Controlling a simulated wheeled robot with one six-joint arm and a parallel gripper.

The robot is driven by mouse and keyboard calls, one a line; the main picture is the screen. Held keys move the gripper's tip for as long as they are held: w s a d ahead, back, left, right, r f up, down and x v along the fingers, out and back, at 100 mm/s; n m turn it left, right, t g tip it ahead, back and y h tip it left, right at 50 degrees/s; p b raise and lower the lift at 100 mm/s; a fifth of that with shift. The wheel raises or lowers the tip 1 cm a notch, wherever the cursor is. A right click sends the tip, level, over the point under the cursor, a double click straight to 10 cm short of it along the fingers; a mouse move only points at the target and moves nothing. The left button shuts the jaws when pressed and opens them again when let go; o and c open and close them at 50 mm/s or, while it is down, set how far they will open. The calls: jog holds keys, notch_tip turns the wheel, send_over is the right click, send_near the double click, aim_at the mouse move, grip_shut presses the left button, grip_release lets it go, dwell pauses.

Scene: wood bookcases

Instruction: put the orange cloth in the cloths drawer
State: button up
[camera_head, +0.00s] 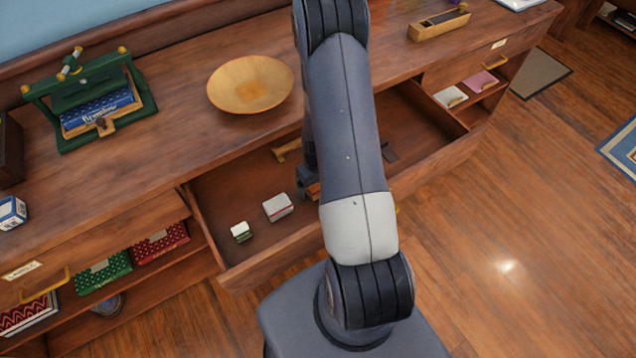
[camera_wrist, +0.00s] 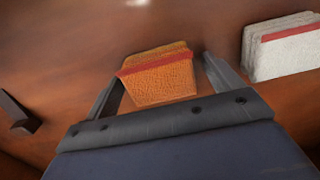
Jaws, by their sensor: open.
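The orange cloth (camera_wrist: 158,78) is a folded block with a red band, lying inside the open middle drawer. In the wrist view it sits between the two spread fingers of my gripper (camera_wrist: 163,72), which is open; I cannot tell whether either finger touches it. In the head view my arm mostly hides the cloth; a small orange patch (camera_head: 313,190) shows beside my gripper (camera_head: 307,180). The open drawer (camera_head: 235,195) has no readable label in view, so I cannot tell which drawer is the cloths drawer.
A white block with a red band (camera_head: 277,207) and a smaller white-green one (camera_head: 241,231) lie in the drawer's left part. A wooden bowl (camera_head: 250,84) and green press (camera_head: 90,100) stand on top. Pink (camera_head: 481,82) and white (camera_head: 450,97) folded items sit at right.

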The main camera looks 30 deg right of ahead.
notch_tip(320, 180, up, 12)
jog(key=shift+r, duration=0.15)
dwell(0.7)
